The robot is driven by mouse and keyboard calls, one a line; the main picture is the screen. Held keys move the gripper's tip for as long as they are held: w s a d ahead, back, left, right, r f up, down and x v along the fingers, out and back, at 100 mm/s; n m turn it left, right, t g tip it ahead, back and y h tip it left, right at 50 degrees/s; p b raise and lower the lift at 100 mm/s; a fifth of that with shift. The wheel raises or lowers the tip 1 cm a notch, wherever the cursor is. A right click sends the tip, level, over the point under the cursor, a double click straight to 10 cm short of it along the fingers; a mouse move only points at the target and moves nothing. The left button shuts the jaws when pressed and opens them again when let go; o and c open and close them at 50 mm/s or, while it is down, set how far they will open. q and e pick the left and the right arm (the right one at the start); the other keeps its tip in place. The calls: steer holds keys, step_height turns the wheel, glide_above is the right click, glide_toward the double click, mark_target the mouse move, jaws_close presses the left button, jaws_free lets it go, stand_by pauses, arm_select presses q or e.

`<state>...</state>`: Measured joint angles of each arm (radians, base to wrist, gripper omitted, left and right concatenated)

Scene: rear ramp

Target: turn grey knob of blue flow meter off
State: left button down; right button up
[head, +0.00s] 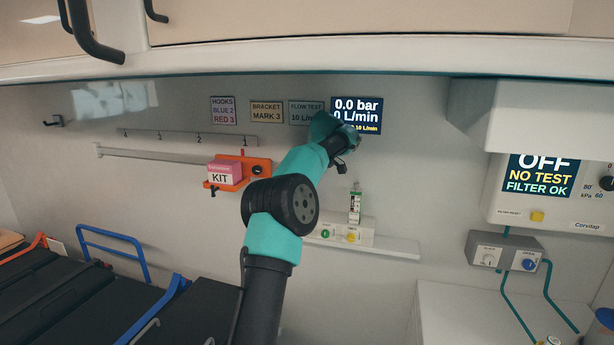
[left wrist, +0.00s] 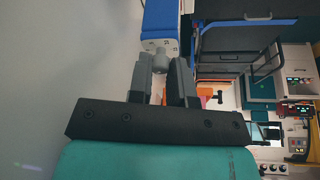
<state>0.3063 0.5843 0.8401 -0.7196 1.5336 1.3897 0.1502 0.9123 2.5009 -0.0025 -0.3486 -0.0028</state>
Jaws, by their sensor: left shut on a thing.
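The blue flow meter (left wrist: 160,18) shows at the top of the left wrist view, with its grey knob (left wrist: 161,55) pointing toward my gripper. My left gripper (left wrist: 163,66) has its two dark fingers on either side of the knob and is shut on it. In the head view my left arm reaches up to the wall and its wrist hides the meter and knob. The dark display (head: 357,104) behind the wrist reads 0.0 bar and 0 L/min, with a smaller line partly covered. My right gripper is not in view.
A FLOW TEST sign (head: 305,112) is left of the display. An orange bracket (head: 257,168) holds a pink KIT box (head: 224,173). A white shelf (head: 395,246) is below the arm. A suction unit (head: 540,192) stands at right. Cabinets hang overhead.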

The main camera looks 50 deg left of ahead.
arm_select(q)
steer(key=c, duration=1)
jaws_free()
steer(key=shift+c, duration=0.2)
steer(key=shift+r, duration=0.1)
steer(key=v, duration=0.7)
steer(key=shift+r, duration=0.2)
